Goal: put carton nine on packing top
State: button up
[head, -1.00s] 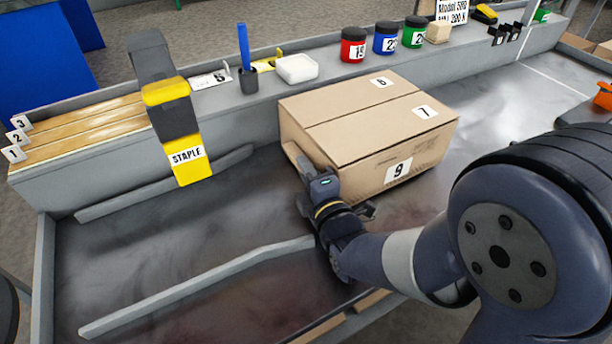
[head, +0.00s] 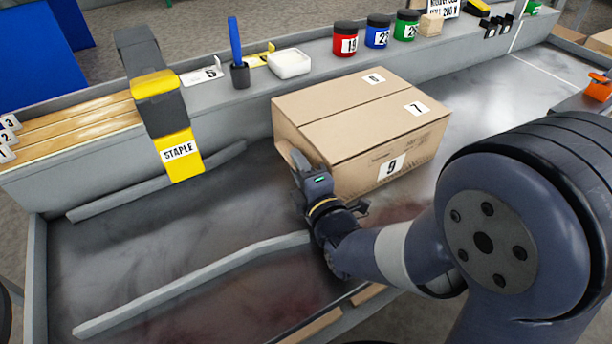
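The cardboard carton (head: 345,132) with label 9 on its front side, and labels 6 and 7 on its top, sits on the grey metal packing top (head: 150,250) against the raised back ledge. My gripper (head: 300,165) is at the carton's front left corner. One finger shows beside the carton's left side. The other finger is hidden, so I cannot tell whether the gripper is shut on the carton or only beside it. The carton's underside is also hidden.
A yellow and grey stapler marked STAPLE (head: 168,110) stands left of the carton. Two grey rails (head: 195,285) lie on the metal surface. Red (head: 345,40), blue (head: 378,32) and green (head: 406,26) jars and a white dish (head: 289,64) stand on the ledge.

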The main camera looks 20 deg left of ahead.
jog(key=v, duration=1.2)
jog(key=shift+r+p, duration=0.15)
jog(key=shift+p, duration=0.2)
